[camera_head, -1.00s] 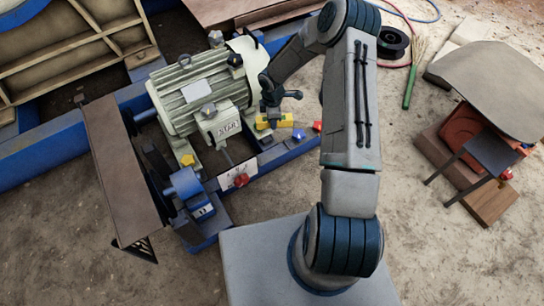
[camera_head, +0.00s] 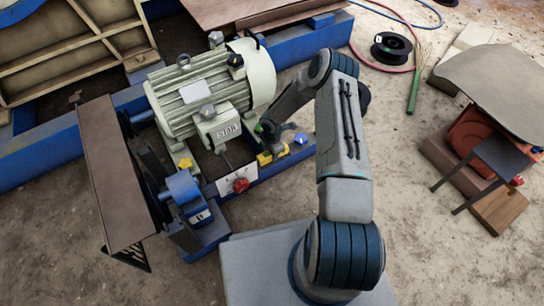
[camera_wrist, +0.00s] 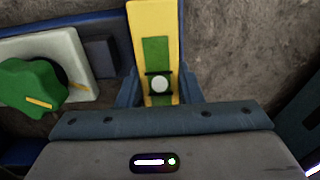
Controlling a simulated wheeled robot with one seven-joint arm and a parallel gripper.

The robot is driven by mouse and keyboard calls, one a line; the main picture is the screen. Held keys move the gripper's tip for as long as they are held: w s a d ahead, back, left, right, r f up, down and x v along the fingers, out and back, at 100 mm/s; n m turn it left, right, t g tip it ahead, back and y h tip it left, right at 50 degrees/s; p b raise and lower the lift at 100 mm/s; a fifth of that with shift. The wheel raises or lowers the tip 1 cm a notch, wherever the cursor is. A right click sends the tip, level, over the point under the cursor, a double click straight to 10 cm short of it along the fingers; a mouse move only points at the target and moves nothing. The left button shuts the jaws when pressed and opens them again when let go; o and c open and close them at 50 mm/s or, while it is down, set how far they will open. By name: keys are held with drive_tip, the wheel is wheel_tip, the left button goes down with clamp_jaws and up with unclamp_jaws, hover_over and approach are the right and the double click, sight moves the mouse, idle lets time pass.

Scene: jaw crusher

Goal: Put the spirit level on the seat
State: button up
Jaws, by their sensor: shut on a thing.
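The spirit level (camera_wrist: 156,50) is a yellow bar with green patches and a round pale vial. In the wrist view it stands between the fingers of my gripper (camera_wrist: 160,92), which is shut on it. In the head view the yellow level (camera_head: 265,158) shows partly below my gripper (camera_head: 275,143), close to the blue frame beside the motor. I cannot tell if it touches the frame. A small dark stool-like top (camera_head: 505,158) with thin legs stands at the right; it may be the seat, but I cannot be certain.
A green knob (camera_wrist: 32,86) on a pale plate is close left of the level. A cable spool (camera_head: 391,47) lies on the floor. Bare ground lies between my arm and the stool.

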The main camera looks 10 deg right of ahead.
drive_tip(key=shift+f, duration=0.7)
drive_tip(key=shift+f, duration=0.15)
drive_tip(key=o, duration=1)
drive_tip(key=shift+o, duration=0.2)
